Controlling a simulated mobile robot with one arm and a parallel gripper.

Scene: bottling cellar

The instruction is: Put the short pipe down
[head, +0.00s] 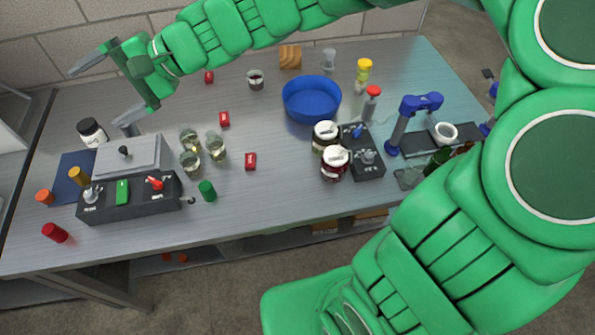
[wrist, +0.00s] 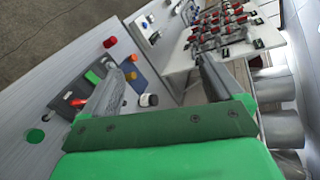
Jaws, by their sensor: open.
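My gripper (head: 94,98) is at the upper left in the head view, above the far left part of the workbench (head: 290,200). Its fingers are spread, and nothing shows between them. In the wrist view my gripper (wrist: 165,60) is also open and empty. I cannot tell which thing is the short pipe. Several short coloured cylinders are at the left: a red one (head: 55,233) lying down, an orange one (head: 45,197), a brown-yellow one (head: 79,177) and a green one (head: 207,191). The red one (wrist: 109,42) and orange one (wrist: 135,58) also show in the wrist view.
A black control box (head: 130,203), a grey box (head: 128,157), a black-and-white jar (head: 91,132) and glass jars (head: 190,163) stand at the left. A blue bowl (head: 311,101) is at the back. The front middle of the bench is clear.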

